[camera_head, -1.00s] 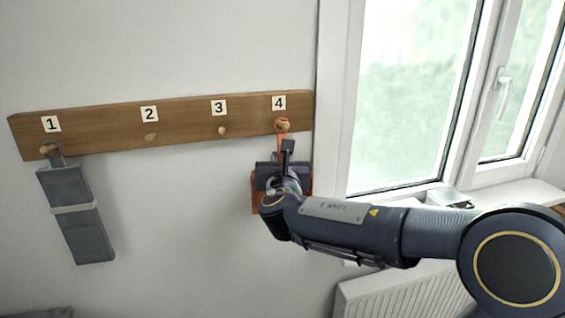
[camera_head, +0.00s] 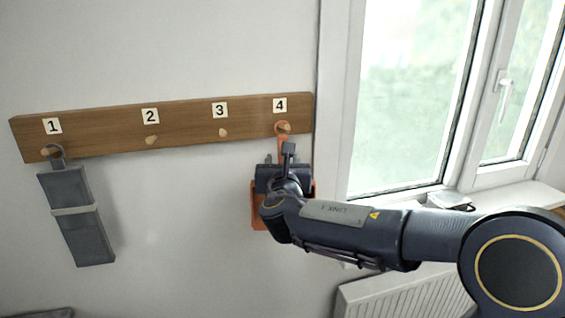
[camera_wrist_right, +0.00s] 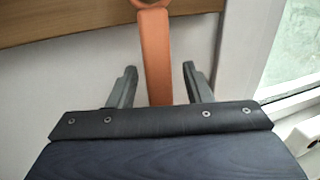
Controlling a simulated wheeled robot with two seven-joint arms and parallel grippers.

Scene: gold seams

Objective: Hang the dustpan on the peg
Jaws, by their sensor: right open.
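The orange dustpan (camera_head: 257,218) hangs by its handle ring on the wooden peg under number 4 (camera_head: 284,127). Its pan is mostly hidden behind my right gripper. In the right wrist view the orange handle (camera_wrist_right: 156,60) runs down between the two fingers. My right gripper (camera_wrist_right: 157,88) is open, one finger on each side of the handle, with a gap on both sides. In the head view my right gripper (camera_head: 281,160) is in front of the dustpan. My left gripper is not in view.
A wooden rail (camera_head: 185,125) carries pegs numbered 1 to 4. A grey long object with a pale band (camera_head: 77,212) hangs on peg 1. Pegs 2 (camera_head: 152,140) and 3 (camera_head: 223,132) are bare. A window (camera_head: 415,100) and a radiator (camera_head: 400,298) are at the right.

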